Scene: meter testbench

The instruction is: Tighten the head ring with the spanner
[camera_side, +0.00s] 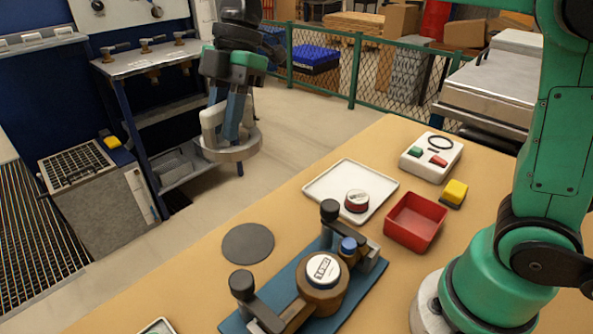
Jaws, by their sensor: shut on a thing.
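My gripper (226,122) hangs at the upper left, over the floor side of the picture and apart from the bench fixture. Its grey-blue fingers are shut on a pale grey tool, likely the spanner (235,152), with a broad ring-shaped lower end. The fingers hide part of it. The meter (323,269) has a white dial face and sits upright in a fixture on a blue base plate (352,303). The brown-bronze head ring (322,293) surrounds the dial. Nothing touches it from above.
Black-knobbed posts (241,284) flank the meter, with a blue-capped part (349,246) behind. A white tray (322,184) holds a red-sided round part (357,201). A red bin (416,221), yellow block (454,193), button box (431,157) and dark disc (248,243) lie around.

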